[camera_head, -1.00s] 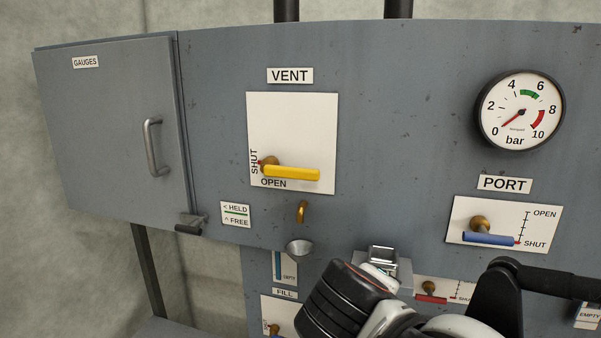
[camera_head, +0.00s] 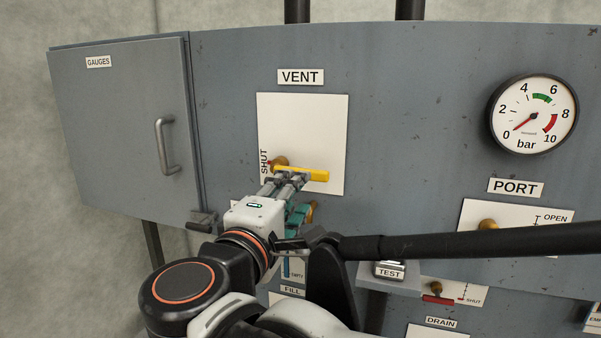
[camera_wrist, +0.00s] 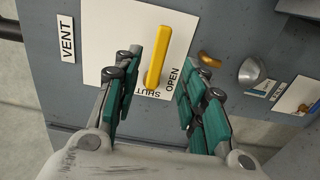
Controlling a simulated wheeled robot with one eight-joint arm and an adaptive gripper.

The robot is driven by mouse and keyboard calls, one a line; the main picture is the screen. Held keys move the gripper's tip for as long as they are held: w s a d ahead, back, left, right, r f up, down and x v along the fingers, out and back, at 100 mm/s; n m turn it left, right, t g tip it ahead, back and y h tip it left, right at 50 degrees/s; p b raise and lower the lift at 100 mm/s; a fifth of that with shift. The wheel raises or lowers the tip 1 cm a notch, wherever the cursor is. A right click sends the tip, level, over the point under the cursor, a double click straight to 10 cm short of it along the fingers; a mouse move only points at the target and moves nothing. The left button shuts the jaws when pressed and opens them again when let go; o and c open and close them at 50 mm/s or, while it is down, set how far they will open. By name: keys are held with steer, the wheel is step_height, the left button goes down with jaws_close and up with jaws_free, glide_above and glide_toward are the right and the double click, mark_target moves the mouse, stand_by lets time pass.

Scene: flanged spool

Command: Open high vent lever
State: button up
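The yellow vent lever (camera_head: 318,175) sits on a white plate (camera_head: 305,125) under the VENT label. It lies near level, its brass pivot (camera_head: 280,161) at the left end beside the word SHUT. My gripper (camera_head: 288,180) is in front of the lever and hides its lower edge and the word OPEN in the head view. In the wrist view the gripper (camera_wrist: 160,65) is open, its green-padded fingers on either side of the lever (camera_wrist: 157,55), with gaps to both. Whether the fingertips reach the lever's depth is hard to tell.
A brass hook (camera_wrist: 209,59) and a metal cup (camera_wrist: 251,71) stick out near the right finger. The gauge cabinet door (camera_head: 125,135) is at left, with a latch (camera_head: 202,220) below. The PORT lever is largely hidden by my arm.

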steer(key=p+x, duration=0.1)
steer(key=x, duration=0.9)
steer(key=shift+w+p, duration=0.2)
steer(key=shift+p, duration=0.1)
jaws_close()
